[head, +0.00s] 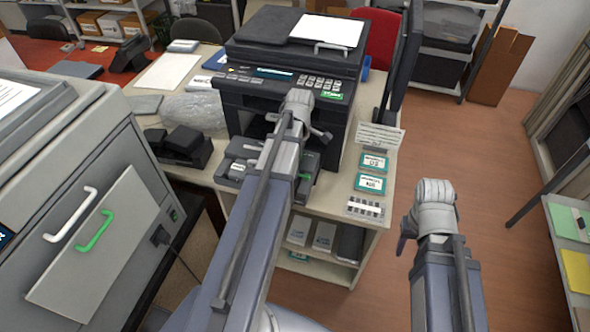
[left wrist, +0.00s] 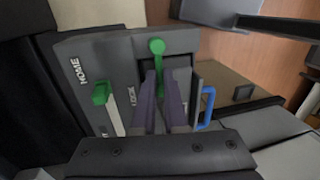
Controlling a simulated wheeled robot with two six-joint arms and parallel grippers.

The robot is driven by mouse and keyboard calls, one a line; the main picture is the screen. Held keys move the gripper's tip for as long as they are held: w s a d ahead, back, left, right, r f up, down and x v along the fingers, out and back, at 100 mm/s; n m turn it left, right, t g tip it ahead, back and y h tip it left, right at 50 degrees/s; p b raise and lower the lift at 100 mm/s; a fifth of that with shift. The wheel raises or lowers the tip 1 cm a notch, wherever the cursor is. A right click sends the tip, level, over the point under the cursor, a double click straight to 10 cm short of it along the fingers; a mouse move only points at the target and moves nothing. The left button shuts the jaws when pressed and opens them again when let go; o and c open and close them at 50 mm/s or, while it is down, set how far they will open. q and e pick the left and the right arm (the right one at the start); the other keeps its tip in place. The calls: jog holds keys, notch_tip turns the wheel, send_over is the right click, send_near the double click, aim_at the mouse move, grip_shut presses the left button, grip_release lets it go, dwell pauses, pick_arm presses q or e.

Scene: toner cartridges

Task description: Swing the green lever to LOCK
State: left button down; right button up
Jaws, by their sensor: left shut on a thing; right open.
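The green lever (left wrist: 157,50) shows in the left wrist view, with a round knob on a short stem. My left gripper (left wrist: 162,82) is shut on its stem, one purple finger on each side, hiding the lower part. The LOCK label (left wrist: 132,97) is on the grey panel just left of the fingers. My right gripper (head: 404,242) is open and empty, off the table's right side.
A blue handle (left wrist: 208,107) stands right of the fingers in the left wrist view. Teal-labelled boxes (head: 370,182) lie on the table's right edge. A grey cabinet (head: 110,190) with white and green handles stands at left.

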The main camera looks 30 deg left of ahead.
pick_arm(q)
jog(key=shift+w+m, duration=0.1)
jog(key=shift+m, duration=0.2)
jog(key=c, duration=1.2)
grip_release()
jog(key=shift+c, duration=0.2)
jog(key=shift+r, duration=0.1)
notch_tip(320, 180, up, 8)
jog(key=w+p, duration=0.1)
jog(key=p, duration=0.6)
jog(key=shift+w+a+f+p, duration=0.2)
jog(key=shift+w+f+p, duration=0.05)
jog(key=shift+p, duration=0.05)
